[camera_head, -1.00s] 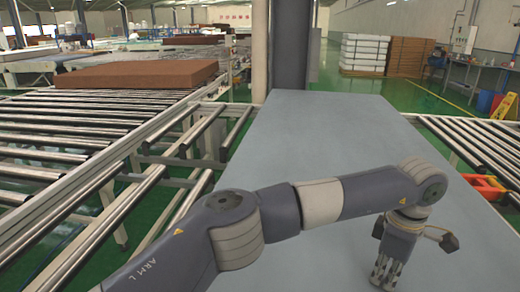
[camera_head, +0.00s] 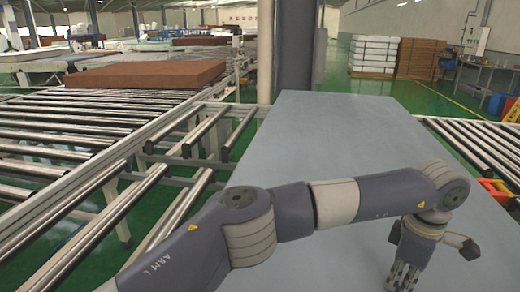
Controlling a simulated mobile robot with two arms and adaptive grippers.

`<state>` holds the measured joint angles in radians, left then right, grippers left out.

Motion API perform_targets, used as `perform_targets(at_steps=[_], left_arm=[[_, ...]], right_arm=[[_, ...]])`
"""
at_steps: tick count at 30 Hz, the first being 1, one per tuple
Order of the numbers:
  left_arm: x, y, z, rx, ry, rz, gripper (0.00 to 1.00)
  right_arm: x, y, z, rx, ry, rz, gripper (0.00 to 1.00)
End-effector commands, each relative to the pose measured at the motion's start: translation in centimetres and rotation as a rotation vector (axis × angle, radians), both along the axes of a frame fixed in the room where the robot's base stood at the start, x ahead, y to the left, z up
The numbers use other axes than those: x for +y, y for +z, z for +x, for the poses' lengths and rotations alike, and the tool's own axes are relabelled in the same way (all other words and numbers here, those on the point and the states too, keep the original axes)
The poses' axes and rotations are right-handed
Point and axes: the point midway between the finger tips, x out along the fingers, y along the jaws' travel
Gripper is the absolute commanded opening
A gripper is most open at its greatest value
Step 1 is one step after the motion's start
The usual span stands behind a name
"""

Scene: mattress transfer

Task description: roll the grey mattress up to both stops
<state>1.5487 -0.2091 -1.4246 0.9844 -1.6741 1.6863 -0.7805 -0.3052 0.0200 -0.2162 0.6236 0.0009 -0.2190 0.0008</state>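The grey mattress (camera_head: 310,135) is a large flat slab running from the foreground to the foot of a dark pillar. My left arm crosses over its near part from the left. My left gripper (camera_head: 402,276) points down over the mattress's near right part, with its fingertips at the bottom edge of the picture. I cannot tell whether its fingers are open or whether they touch the mattress. My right gripper is not in view. I cannot make out either stop clearly.
A roller conveyor (camera_head: 60,130) with a brown mattress (camera_head: 145,78) stands on the left. More rollers (camera_head: 485,145) lie on the right, with an orange part (camera_head: 497,190) near the mattress's right side. The dark pillar (camera_head: 293,50) rises behind the mattress's far end.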

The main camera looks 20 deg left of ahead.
Motion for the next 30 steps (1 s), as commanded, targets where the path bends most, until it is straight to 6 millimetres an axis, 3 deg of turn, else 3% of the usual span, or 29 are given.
perform_targets(at_steps=[3, 18, 30], left_arm=[[-1.0, -0.5, -0.2, 0.008, -0.002, 0.002, 0.0], [-4.5, 0.0, 0.2, 0.006, -0.003, -0.003, 0.0], [-4.8, 0.2, 0.5, 0.002, -0.002, -0.004, 0.0]], right_arm=[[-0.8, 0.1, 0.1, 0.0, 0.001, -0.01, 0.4], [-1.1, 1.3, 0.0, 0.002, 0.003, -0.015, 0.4], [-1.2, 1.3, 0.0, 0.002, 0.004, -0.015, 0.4]])
